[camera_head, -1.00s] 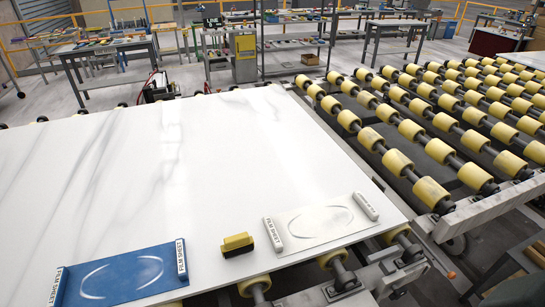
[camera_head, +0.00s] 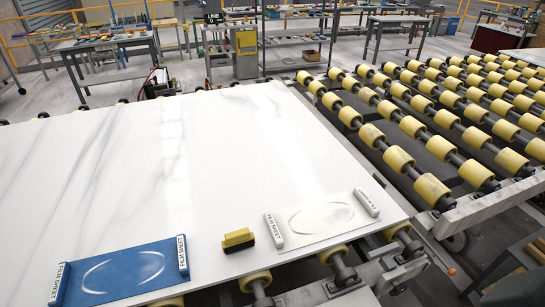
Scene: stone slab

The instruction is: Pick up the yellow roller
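A small yellow block with a dark lower edge (camera_head: 238,240), which seems to be the yellow roller, lies on the white stone slab (camera_head: 170,165) near its front edge. It sits between a blue film sheet (camera_head: 125,274) on its left and a whitish film sheet (camera_head: 322,220) on its right, apart from both. Neither of my grippers shows in the head view.
Both film sheets have white end bars. A conveyor with rows of yellow rollers (camera_head: 395,158) stands to the right, beyond a gap beside the slab. Workbenches (camera_head: 112,50) and shelves stand at the back. The slab's middle and far part are clear.

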